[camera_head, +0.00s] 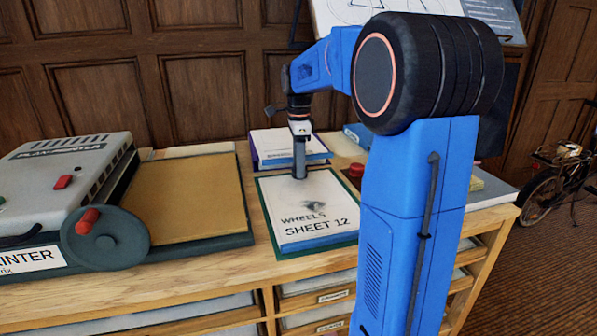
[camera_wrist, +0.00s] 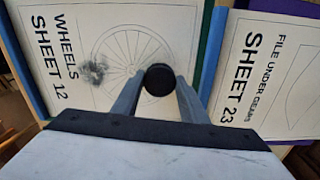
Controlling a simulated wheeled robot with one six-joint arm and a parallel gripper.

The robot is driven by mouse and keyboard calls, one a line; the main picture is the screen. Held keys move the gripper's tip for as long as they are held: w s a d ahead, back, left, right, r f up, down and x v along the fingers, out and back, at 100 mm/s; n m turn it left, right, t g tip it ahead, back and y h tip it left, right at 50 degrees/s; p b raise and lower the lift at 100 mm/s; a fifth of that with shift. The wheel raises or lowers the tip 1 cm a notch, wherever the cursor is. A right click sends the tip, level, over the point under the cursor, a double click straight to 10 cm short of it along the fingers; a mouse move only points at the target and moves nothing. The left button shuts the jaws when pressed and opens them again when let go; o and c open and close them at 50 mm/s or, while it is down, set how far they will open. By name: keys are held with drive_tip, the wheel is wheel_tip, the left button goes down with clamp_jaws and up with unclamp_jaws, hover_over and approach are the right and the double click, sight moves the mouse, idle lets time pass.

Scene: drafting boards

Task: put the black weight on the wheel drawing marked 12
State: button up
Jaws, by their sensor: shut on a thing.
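The wheel drawing marked sheet 12 (camera_head: 320,208) lies on a pad with a green border on the bench. In the wrist view the drawing (camera_wrist: 170,25) shows a spoked wheel and a dark smudge. My gripper (camera_head: 299,174) points down over the far part of the sheet. In the wrist view my gripper (camera_wrist: 157,92) is shut on the round black weight (camera_wrist: 159,80), which overlaps the wheel's lower right edge. In the head view the weight cannot be made out. I cannot tell whether it touches the paper.
Sheet 23 (camera_wrist: 262,75), on a purple-edged pad (camera_head: 288,145), lies just behind sheet 12. A grey printer (camera_head: 65,175) with a tan bed (camera_head: 195,198) stands left. A red-topped object (camera_head: 356,170) is right of the sheet. My arm hides part of the bench's right side.

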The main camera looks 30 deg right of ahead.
drive_tip(key=shift+f, duration=1.15)
drive_tip(key=o, duration=1.5)
drive_tip(key=shift+f, duration=0.15)
drive_tip(key=shift+c, duration=0.2)
wheel_tip(320, 180, up, 12)
